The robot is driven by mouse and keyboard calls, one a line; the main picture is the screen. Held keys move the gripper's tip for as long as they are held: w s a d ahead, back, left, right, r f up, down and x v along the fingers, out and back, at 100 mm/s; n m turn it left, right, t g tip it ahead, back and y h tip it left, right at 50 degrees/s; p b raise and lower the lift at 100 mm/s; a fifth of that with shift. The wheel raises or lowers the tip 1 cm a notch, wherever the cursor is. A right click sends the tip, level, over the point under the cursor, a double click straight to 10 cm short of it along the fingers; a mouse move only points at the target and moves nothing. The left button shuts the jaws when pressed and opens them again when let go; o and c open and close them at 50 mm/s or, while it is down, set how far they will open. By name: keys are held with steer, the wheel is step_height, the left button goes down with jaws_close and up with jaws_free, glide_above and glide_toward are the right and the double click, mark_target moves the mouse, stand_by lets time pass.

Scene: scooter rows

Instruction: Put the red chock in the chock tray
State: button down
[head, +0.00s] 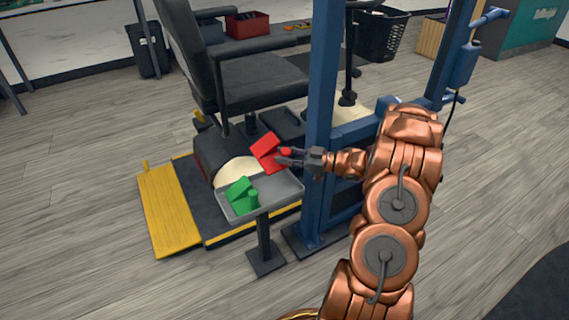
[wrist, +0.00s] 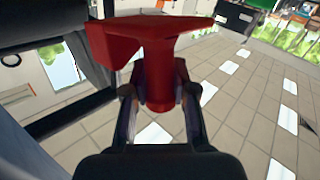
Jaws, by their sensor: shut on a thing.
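The red chock (head: 267,153) is a wedge with a small knob, held above the far right part of the grey chock tray (head: 279,189). My gripper (head: 287,155) is shut on the knob end of the red chock, coming in from the right. In the wrist view the red chock (wrist: 150,45) sits between my two fingers (wrist: 160,98), its wedge body beyond the fingertips. A green chock (head: 239,193) lies in the left part of the tray. The right part of the tray looks bare. The gap between red chock and tray is hard to judge.
The tray stands on a dark post (head: 264,240). A blue upright frame (head: 321,120) rises close to the right of my gripper. A black scooter seat (head: 255,80) and a yellow-edged platform (head: 168,210) lie behind and left. Open floor is in front.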

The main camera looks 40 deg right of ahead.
steer(key=shift+s+r, duration=0.1)
steer(key=shift+r, duration=0.2)
steer(key=shift+s+d+f+m+h, duration=0.1)
steer(key=shift+s+f+m+h, duration=0.4)
steer(key=shift+m, duration=0.2)
steer(key=shift+m+g+h, duration=0.5)
steer(key=shift+m, duration=0.2)
steer(key=f+b, duration=0.2)
steer(key=s+f+b, duration=0.1)
steer(key=f+b, duration=0.1)
steer(key=f, duration=0.1)
steer(key=f+b, duration=0.2)
steer(key=f, duration=0.1)
steer(key=shift+s+a+b, duration=0.25)
steer(key=shift+a+b, duration=0.05)
steer(key=shift+b, duration=0.05)
steer(key=shift+f, duration=0.6)
steer(key=c, duration=0.8)
jaws_free()
steer(key=shift+c, duration=0.2)
